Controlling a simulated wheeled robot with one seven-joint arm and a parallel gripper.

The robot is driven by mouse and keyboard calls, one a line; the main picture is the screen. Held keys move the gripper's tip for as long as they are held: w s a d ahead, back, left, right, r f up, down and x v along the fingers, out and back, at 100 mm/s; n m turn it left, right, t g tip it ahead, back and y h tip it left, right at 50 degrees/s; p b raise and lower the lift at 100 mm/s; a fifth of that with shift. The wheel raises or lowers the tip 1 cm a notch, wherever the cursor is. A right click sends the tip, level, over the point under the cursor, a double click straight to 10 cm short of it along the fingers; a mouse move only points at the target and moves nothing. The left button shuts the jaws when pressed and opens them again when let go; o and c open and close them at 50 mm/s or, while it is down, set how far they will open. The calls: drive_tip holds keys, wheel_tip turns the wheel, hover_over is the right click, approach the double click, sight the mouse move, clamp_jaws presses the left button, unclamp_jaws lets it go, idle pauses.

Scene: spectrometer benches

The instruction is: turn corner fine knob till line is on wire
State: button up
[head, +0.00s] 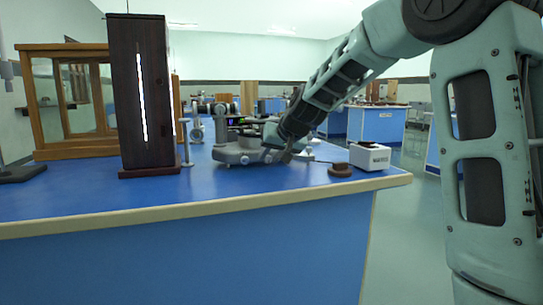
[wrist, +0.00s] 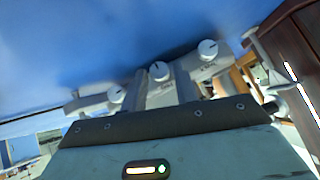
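The grey spectrometer (head: 232,152) stands on the blue bench. My gripper (head: 287,157) reaches down at its right side. In the wrist view three white knobs with dark pointer marks sit in a slanting row: a left knob (wrist: 117,94), a middle knob (wrist: 159,72) and a right knob (wrist: 207,49). Their labels are too small to read, so I cannot tell which is the corner fine knob. My gripper's fingers (wrist: 161,80) are apart, one on each side of the middle knob; contact is not clear.
A tall dark housing with a bright slit (head: 158,60) stands left of the spectrometer, with a thin stand (head: 186,145) between. A wood-framed glass case (head: 40,95) is further left. A white box (head: 369,157) and a brown round piece (head: 340,171) are near the right edge. The front bench is clear.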

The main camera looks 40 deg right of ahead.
clamp_jaws()
drive_tip(key=shift+f+b, duration=0.15)
drive_tip(key=shift+b, duration=0.35)
drive_tip(key=b, duration=0.3)
drive_tip(key=shift+d+f+m+y+b, duration=0.15)
drive_tip(key=shift+f+m+y+b, duration=0.15)
drive_tip(key=shift+y+b, duration=0.1)
drive_tip(key=m+t+y+b, duration=0.1)
drive_tip(key=y+b, duration=0.1)
drive_tip(key=b, duration=0.5)
drive_tip(key=shift+s+d, duration=0.1)
drive_tip(key=shift+d, duration=0.1)
drive_tip(key=shift+m+t+y+b, duration=0.4)
drive_tip(key=shift+y+b, duration=0.1)
drive_tip(key=shift+b, duration=0.4)
drive_tip(key=shift+r, duration=0.15)
drive_tip(key=shift+o, duration=2.2)
unclamp_jaws()
